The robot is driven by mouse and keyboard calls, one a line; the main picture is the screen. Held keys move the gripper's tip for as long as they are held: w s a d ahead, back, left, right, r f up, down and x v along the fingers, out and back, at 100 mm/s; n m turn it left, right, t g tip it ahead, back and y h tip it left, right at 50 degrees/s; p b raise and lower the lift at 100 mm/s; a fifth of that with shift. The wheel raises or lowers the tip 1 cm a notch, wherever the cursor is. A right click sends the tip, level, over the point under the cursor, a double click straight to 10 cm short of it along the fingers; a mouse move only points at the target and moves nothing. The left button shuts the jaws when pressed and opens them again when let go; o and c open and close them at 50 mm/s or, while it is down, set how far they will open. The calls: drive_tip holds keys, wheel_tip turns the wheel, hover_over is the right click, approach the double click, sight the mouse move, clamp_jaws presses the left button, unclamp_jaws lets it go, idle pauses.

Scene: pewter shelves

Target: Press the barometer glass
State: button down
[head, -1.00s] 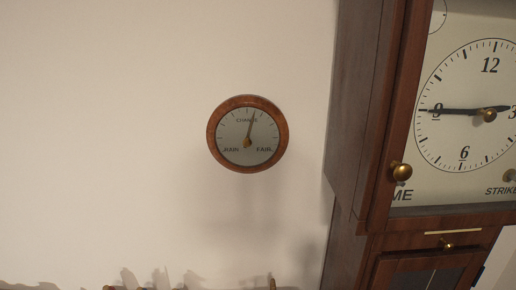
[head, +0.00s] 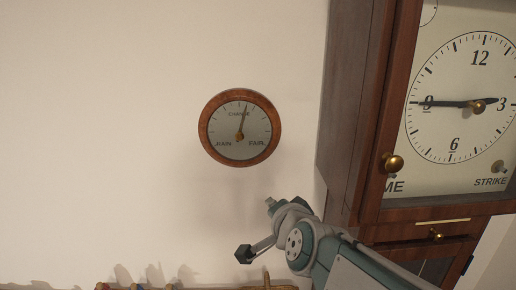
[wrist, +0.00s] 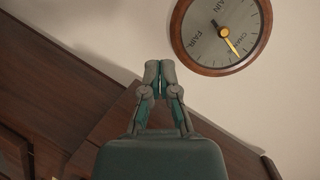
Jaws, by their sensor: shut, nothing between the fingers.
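The barometer (head: 240,115) hangs on the pale wall, a round dial in a reddish wooden rim with a brass needle near CHANGE. In the wrist view the barometer (wrist: 208,48) is at the upper right, rotated and cut off by the top edge. My gripper (wrist: 160,72) is shut and empty, its fingertips together. In that view the tips appear left of and below the barometer rim, with a visible gap. In the head view my arm reaches in from the lower right, below the barometer; the fingertips are hard to make out there.
A tall wooden clock case (head: 350,130) with a large dial (head: 455,125) and a brass knob (head: 393,162) stands right of the barometer. Small pegs (head: 138,287) show at the bottom edge. The wall left of the barometer is bare.

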sight(258, 143)
drive_tip(key=w+a+r+m+t+h, duration=0.2)
drive_tip(key=w+r+m+t+h, duration=0.1)
drive_tip(key=w+m, duration=0.3)
drive_tip(key=m+t, duration=0.1)
drive_tip(key=m, duration=0.1)
drive_tip(key=shift+w+r+m, duration=0.25)
drive_tip(key=shift+w+m, duration=0.05)
drive_tip(key=shift+w+a, duration=0.1)
drive_tip(key=w, duration=1.4)
drive_tip(key=shift+w, duration=0.2)
drive_tip(key=shift+w+r, duration=0.15)
drive_tip(key=shift+r, duration=0.05)
